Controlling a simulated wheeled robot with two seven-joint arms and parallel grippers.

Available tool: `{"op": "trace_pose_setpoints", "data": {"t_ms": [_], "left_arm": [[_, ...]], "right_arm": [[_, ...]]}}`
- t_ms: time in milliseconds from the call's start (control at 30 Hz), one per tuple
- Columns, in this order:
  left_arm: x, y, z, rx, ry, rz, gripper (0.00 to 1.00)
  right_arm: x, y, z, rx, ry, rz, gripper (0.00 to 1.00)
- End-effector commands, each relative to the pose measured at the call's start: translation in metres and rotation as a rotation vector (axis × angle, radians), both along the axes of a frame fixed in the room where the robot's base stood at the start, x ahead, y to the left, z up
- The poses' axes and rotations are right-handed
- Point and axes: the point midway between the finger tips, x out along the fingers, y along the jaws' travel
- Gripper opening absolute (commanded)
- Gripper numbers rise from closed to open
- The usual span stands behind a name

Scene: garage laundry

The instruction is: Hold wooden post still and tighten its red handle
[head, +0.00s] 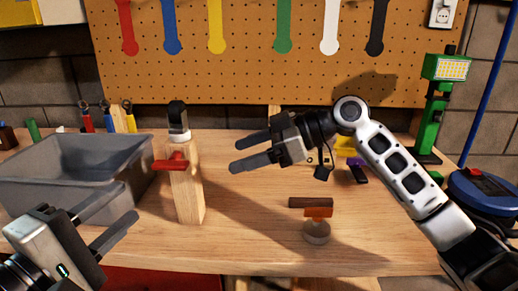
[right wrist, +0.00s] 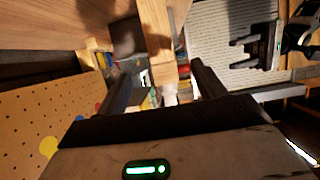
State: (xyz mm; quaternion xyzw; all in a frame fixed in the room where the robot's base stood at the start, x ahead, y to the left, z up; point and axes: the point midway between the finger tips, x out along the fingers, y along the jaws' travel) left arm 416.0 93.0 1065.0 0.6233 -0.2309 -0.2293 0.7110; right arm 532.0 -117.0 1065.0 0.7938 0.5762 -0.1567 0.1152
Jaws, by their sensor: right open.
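In the right wrist view the post (right wrist: 153,30) appears beyond the gap between the fingers (right wrist: 160,72); I cannot make out the handle there. My left gripper (head: 123,201) is open and empty, left of the post and apart from it.
A grey bin (head: 60,160) stands at the left of the bench. A round piece with an orange and brown top (head: 317,230) stands right of the post. A green lamp (head: 440,100) and blue round object (head: 485,190) are at the right. A pegboard (head: 250,75) rises behind.

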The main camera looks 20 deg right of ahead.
Motion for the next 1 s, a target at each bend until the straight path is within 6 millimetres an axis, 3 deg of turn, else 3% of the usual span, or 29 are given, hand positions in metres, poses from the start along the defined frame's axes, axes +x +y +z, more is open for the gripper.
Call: {"op": "trace_pose_setpoints", "data": {"t_ms": [400,600,1000], "left_arm": [[0.0,0.0,0.0,0.0,0.0,0.0,0.36],[0.0,0.0,0.0,0.0,0.0,0.0,0.36],[0.0,0.0,0.0,0.0,0.0,0.0,0.36]], "right_arm": [[0.023,0.075,-0.032,0.001,0.003,0.003,0.69],[0.033,0.102,-0.044,0.001,0.004,0.002,0.69],[0.038,0.117,-0.051,-0.001,0.002,-0.001,0.69]]}}
